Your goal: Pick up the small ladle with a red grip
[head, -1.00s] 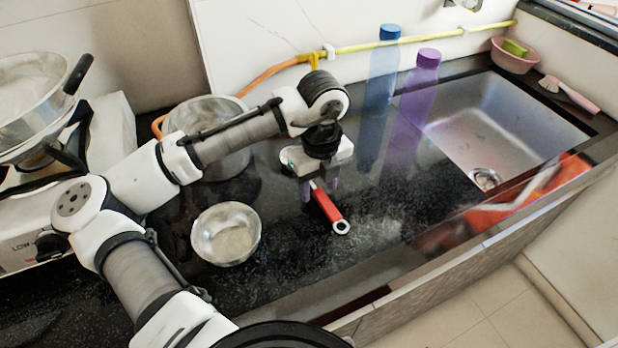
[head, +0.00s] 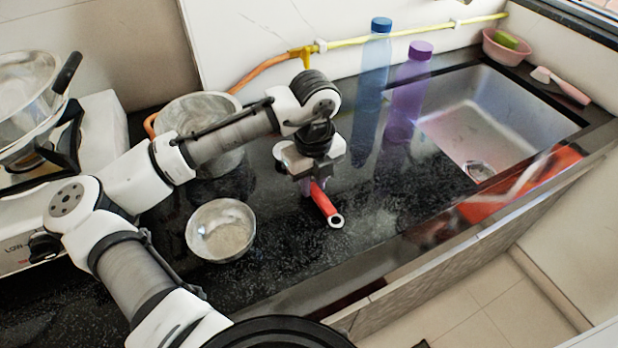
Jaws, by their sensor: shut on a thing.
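The ladle's red grip (head: 323,202) with a pale ring at its end shows just below my gripper and points toward the counter's front edge. The rest of the ladle is hidden behind my gripper. My gripper (head: 306,187) points down over the black counter (head: 350,255) and is shut on the ladle near the inner end of the red grip. I cannot tell whether the ladle is clear of the counter.
A small metal bowl (head: 221,230) stands left of the ladle. A metal pot (head: 203,117) stands behind my arm. Blue (head: 372,65) and purple (head: 409,85) bottles stand behind right, near the sink (head: 500,120). A stove (head: 100,150) is at left.

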